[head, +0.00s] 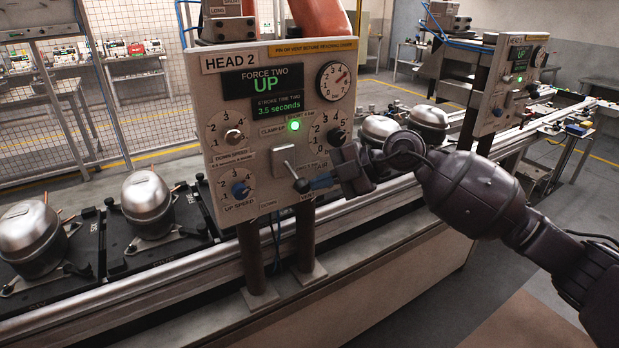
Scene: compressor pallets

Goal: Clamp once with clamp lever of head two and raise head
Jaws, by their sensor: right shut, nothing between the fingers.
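The head two panel (222,65) stands in the middle of the head view, on two dark posts. Its display (263,81) reads "FORCE TWO UP", with "3.5 seconds" below. A green light (294,126) is lit beside the clamp label. The clamp lever (291,171) comes out of a plate low on the panel and slants down to a dark knob. My right gripper (318,183) is shut and empty, its tip close to the lever's knob. I cannot tell whether they touch. My left gripper is not in view.
Silver compressors (147,204) sit on black pallets along the conveyor (150,290), left and right of the panel. Another panel (510,85) stands at the back right. Blue and dark knobs sit close around the lever. The floor in front is clear.

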